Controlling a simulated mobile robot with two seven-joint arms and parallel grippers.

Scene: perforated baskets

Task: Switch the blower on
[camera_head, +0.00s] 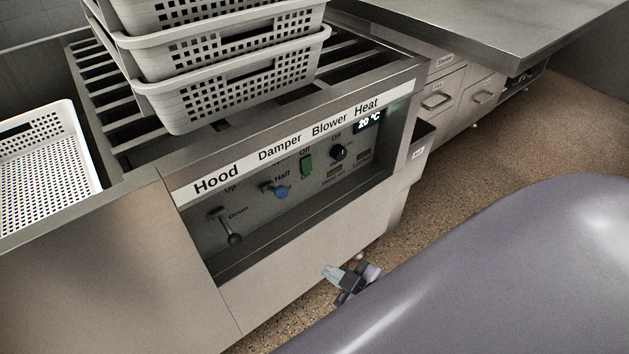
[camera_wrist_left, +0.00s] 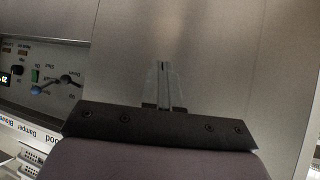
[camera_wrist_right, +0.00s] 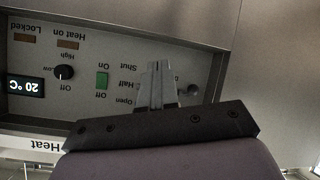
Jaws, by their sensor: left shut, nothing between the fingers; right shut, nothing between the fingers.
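The blower switch (camera_head: 306,164) is a green rocker on the recessed control panel, between an Off mark above and an On mark below. Which way it is tipped I cannot tell. It also shows in the right wrist view (camera_wrist_right: 101,82), left of my fingers, and in the left wrist view (camera_wrist_left: 35,75) at the far left. My right gripper (camera_head: 330,273) is shut and empty, low in front of the panel and apart from the switch; its fingers also show in the right wrist view (camera_wrist_right: 157,75). My left gripper (camera_wrist_left: 164,75) is shut and empty, facing a plain grey surface.
Beside the switch are the blue-knobbed damper lever (camera_head: 281,192), the hood lever (camera_head: 233,238) and the black heat knob (camera_head: 338,152). A display (camera_head: 369,121) reads 20 °C. Stacked perforated baskets (camera_head: 235,75) stand on the slatted top. Floor (camera_head: 530,135) is open at right.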

